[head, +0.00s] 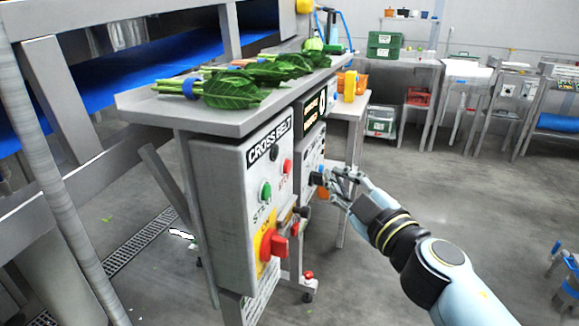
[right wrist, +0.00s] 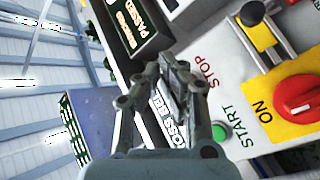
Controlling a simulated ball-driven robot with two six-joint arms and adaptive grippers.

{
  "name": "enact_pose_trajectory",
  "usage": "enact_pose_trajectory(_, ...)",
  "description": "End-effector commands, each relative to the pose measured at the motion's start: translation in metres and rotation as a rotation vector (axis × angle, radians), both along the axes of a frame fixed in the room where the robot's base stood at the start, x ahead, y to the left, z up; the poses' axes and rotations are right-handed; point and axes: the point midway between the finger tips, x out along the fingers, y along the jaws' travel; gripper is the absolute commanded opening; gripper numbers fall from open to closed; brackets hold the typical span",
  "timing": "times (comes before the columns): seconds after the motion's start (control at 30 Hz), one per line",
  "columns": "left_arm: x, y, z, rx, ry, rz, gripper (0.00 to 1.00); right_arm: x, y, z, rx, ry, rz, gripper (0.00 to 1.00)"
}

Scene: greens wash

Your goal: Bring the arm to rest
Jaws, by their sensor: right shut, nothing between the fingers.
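My right arm (head: 445,270) comes in from the lower right of the head view. Its gripper (head: 335,180) is shut and empty, in front of the control boxes below the shelf. In the right wrist view the gripper's fingers (right wrist: 172,70) are together, with the CROSS BELT panel (right wrist: 225,85) behind them. I cannot tell whether the fingertips touch anything. My left gripper is not in view.
The CROSS BELT box (head: 250,200) carries a green start button (head: 265,192), a red stop button (head: 287,166) and a red rotary switch (head: 273,246). Bunches of greens (head: 235,88) lie on the metal shelf (head: 150,108) above. Open floor (head: 450,200) lies to the right.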

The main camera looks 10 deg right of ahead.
Motion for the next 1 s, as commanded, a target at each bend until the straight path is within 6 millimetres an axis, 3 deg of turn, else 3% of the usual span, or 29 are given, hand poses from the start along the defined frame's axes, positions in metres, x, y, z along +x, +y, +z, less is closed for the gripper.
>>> enact_pose_trajectory(0.27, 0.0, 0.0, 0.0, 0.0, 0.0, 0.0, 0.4, -0.002, 0.0, -0.003, 0.0, 0.005, 0.0, 0.0)
enact_pose_trajectory(0.37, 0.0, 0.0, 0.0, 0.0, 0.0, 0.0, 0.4, -0.01, -0.002, -0.025, -0.005, 0.048, 0.001, 0.0)
enact_pose_trajectory(0.47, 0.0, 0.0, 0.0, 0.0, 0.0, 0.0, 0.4, -0.024, -0.007, -0.079, 0.049, 0.156, -0.006, 0.0)
enact_pose_trajectory(0.67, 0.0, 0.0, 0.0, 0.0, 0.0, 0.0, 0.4, -0.089, -0.034, -0.229, 0.222, 0.472, -0.121, 0.0)
enact_pose_trajectory(0.8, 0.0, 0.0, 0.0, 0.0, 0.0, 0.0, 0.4, -0.158, -0.056, -0.322, 0.317, 0.692, -0.245, 0.0)
enact_pose_trajectory(0.87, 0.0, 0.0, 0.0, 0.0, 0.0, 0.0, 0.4, -0.193, -0.066, -0.358, 0.352, 0.786, -0.304, 0.0)
enact_pose_trajectory(1.0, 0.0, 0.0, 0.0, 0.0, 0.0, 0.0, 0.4, -0.286, -0.086, -0.429, 0.419, 1.005, -0.455, 0.0)
